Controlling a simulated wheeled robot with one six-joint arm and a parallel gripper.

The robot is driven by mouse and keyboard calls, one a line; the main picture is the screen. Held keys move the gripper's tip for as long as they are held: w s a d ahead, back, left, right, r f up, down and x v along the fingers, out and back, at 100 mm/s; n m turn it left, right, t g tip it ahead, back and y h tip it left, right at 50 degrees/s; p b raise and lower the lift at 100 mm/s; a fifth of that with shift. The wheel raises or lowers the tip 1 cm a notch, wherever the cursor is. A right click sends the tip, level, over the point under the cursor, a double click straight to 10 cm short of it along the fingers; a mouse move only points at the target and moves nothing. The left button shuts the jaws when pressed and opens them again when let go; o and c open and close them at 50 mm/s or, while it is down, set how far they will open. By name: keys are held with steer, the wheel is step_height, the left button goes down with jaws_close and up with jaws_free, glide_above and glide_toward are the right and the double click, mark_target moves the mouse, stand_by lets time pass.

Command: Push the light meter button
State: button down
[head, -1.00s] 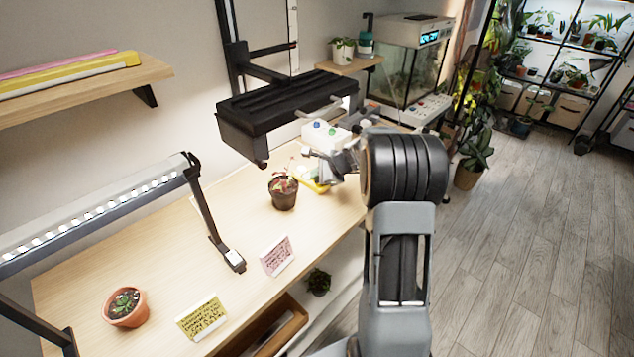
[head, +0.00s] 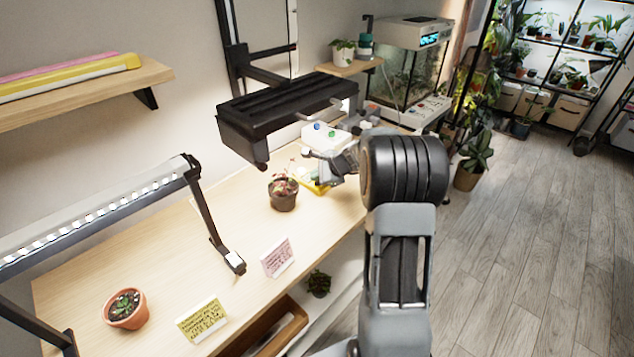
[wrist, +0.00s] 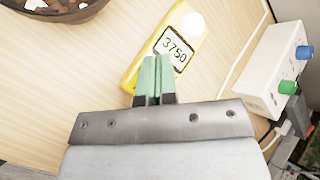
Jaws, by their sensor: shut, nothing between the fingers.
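The light meter is a yellow handheld device (wrist: 188,22) in the wrist view, lying on the wooden bench. Its screen (wrist: 174,50) reads 3750, and a white round dome (wrist: 193,24) sits at its upper end. My gripper (wrist: 155,62) is shut and empty, its green fingertips just in front of the screen and over the meter's lower part. I cannot tell whether they touch it. The meter's button is not visible; the fingers cover that part.
A brown pot (head: 283,196) stands left of the meter; its rim shows in the wrist view (wrist: 60,14). A white box with blue and green knobs (wrist: 262,75) stands to the right. A black lamp (head: 285,112) hangs above.

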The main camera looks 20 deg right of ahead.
mark_target(317, 184)
steer(key=shift+r, duration=0.3)
step_height(317, 184, up, 6)
steer(key=p, duration=0.4)
steer(key=shift+p, duration=0.4)
